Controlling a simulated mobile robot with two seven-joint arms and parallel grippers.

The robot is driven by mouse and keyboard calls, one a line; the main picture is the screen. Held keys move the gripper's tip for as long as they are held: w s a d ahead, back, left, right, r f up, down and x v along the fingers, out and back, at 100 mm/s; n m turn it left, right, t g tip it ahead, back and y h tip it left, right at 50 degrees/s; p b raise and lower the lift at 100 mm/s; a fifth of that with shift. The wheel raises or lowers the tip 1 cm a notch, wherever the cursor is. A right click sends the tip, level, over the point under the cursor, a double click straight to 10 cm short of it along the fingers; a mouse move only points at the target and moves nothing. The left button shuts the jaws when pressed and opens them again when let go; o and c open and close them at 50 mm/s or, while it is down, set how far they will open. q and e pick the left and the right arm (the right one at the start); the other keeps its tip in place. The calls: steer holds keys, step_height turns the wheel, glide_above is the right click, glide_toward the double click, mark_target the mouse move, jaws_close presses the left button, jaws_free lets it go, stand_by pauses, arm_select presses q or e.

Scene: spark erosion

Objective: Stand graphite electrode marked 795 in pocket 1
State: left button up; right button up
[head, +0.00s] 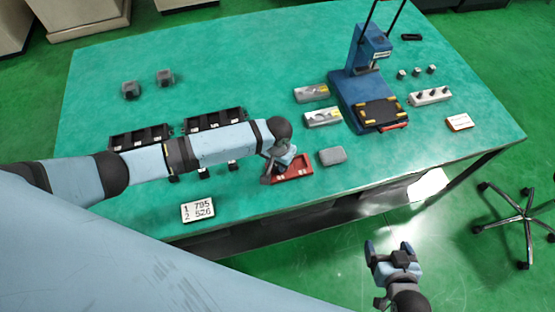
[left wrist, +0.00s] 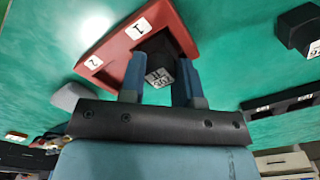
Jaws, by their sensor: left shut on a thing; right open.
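The red two-pocket tray (head: 298,175) lies near the table's front edge. In the left wrist view the tray (left wrist: 115,45) shows white labels 1 and 2. My left gripper (head: 274,167) is at the tray's left end; in the wrist view its blue fingers (left wrist: 160,82) are shut on a dark electrode (left wrist: 154,48) with a white label, its marking hard to read. The electrode is over the tray beside label 1; I cannot tell whether it is inside the pocket or above it. My right gripper (head: 389,250) is open and empty, in front of the table.
A card (head: 198,209) reads 1 795, 2 526. Black racks (head: 140,137) stand behind my left arm. Another dark block (left wrist: 298,28) is beside the tray. A grey block (head: 332,156) lies right of the tray. A blue press (head: 365,85) stands further back.

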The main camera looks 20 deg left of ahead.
arm_select(q)
steer(key=shift+f, duration=0.25)
stand_by(0.4)
steer(key=o, duration=1)
step_height(320, 180, up, 14)
steer(key=shift+f, duration=0.1)
